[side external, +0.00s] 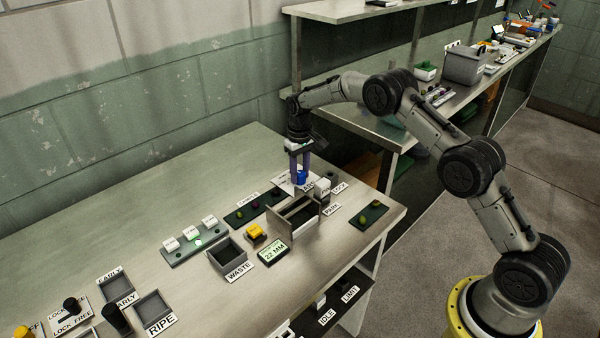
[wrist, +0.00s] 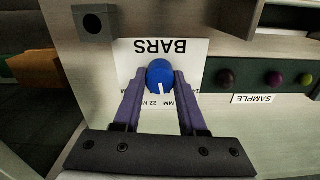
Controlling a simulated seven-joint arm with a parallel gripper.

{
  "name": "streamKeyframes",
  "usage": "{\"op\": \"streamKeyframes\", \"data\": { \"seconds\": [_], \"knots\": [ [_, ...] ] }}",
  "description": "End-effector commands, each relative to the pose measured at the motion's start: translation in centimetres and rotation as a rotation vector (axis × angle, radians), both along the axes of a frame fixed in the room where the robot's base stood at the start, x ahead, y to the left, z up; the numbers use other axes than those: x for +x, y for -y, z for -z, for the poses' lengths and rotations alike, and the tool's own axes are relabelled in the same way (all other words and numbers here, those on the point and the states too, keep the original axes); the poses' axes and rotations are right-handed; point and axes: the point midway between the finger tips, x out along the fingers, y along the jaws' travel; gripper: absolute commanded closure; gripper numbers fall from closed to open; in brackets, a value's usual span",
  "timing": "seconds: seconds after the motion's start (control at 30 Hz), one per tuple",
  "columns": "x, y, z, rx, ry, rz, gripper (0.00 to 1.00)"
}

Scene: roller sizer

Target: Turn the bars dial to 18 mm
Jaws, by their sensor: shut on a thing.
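The bars dial (wrist: 159,75) is a round blue knob with a white pointer mark, set on a white plate (wrist: 192,50) lettered BARS. My gripper (wrist: 160,80) is shut on the dial, one purple finger on each side. In the wrist view the white mark points down the picture, toward the scale print. That print is upside down and partly hidden by the fingers; 22 MM can be made out. In the side view my gripper (side external: 299,175) reaches straight down onto the blue dial (side external: 301,177). A lit display (side external: 273,252) on the bench reads 22 MM.
An open-topped box (side external: 297,217) stands just in front of the dial. A dark tray (side external: 255,212) with coloured balls lies to its left, and a green tray (side external: 370,216) to its right. A waste bin (side external: 229,255) and a yellow block (side external: 256,233) sit nearer the front.

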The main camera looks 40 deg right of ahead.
Motion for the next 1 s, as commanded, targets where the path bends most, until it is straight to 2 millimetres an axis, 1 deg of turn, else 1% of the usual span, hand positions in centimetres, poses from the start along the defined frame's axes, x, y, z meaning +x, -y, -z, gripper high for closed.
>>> {"op": "streamKeyframes", "data": {
  "seconds": [0.13,0.33,0.9,0.93,1.0],
  "knots": [
    [-0.02,-0.02,-0.06,0.0,0.0,-0.082,1.0],
    [-0.01,-0.03,-0.08,0.0,0.0,-0.15,1.0],
    [0.02,-0.04,-0.12,0.0,0.001,-0.178,1.0],
    [0.02,-0.04,-0.12,0.0,0.001,-0.178,0.55],
    [0.02,-0.04,-0.12,0.0,0.001,-0.178,0.43]
  ]
}}
